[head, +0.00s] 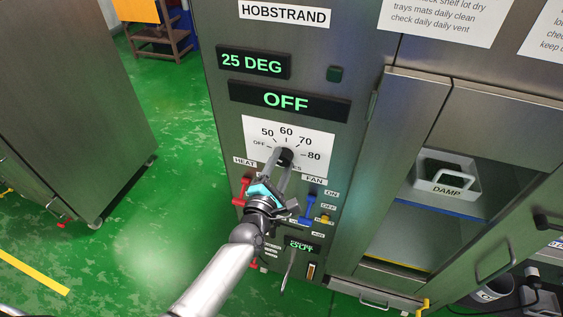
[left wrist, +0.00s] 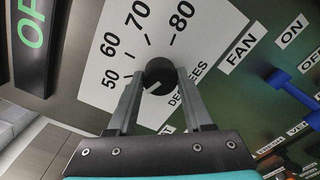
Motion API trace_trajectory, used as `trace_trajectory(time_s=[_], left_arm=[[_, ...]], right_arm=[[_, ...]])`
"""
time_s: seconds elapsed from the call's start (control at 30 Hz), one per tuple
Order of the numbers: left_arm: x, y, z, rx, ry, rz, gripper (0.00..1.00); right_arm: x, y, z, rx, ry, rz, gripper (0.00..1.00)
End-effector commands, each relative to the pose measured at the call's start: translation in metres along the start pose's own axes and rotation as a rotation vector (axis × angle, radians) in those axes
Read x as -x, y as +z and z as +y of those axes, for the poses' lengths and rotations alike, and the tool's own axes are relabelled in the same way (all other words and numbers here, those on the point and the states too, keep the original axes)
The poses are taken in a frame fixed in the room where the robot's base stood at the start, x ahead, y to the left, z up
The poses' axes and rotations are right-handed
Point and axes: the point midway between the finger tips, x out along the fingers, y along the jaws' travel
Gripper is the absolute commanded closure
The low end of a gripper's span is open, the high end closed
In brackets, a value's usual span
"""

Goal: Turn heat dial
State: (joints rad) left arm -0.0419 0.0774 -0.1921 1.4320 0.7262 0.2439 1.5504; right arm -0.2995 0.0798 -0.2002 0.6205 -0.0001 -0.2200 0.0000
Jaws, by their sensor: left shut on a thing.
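The black round heat dial (head: 286,155) sits on a white scale plate (head: 262,127) marked OFF, 50, 60, 70 and 80, beside a HEAT label. My left gripper (head: 284,164) reaches up to it from below and is shut on it. In the left wrist view the two fingers stand on either side of the dial (left wrist: 160,73). A pale mark on the dial shows toward its lower left; its exact setting is hard to read. The upper display (head: 253,64) reads 25 DEG and the lower display (head: 289,101) reads OFF. My right gripper is not in view.
Below the dial are a red lever (head: 242,191), a blue FAN lever (head: 309,207) and a yellow knob (head: 323,219). At right, an open compartment holds a tray labelled DAMP (head: 447,178). Green floor (head: 150,210) lies clear at left, next to a grey cabinet (head: 70,110).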

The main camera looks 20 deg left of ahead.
Motion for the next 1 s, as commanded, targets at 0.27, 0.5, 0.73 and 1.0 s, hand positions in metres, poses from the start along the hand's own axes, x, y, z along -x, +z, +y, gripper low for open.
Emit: trace_trajectory(time_s=[0.27,0.5,0.73,1.0], left_arm=[[0.000,0.000,0.000,-0.250,-0.001,0.001,1.00],[0.000,0.000,0.000,-0.479,-0.001,0.001,1.00],[0.000,0.000,0.000,-0.698,-0.001,0.001,1.00],[0.000,0.000,-0.001,-0.954,-0.002,0.000,1.00]], right_arm=[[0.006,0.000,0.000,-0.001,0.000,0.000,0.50],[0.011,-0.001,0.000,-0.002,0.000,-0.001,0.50],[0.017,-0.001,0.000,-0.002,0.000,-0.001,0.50],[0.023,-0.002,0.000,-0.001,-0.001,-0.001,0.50]])
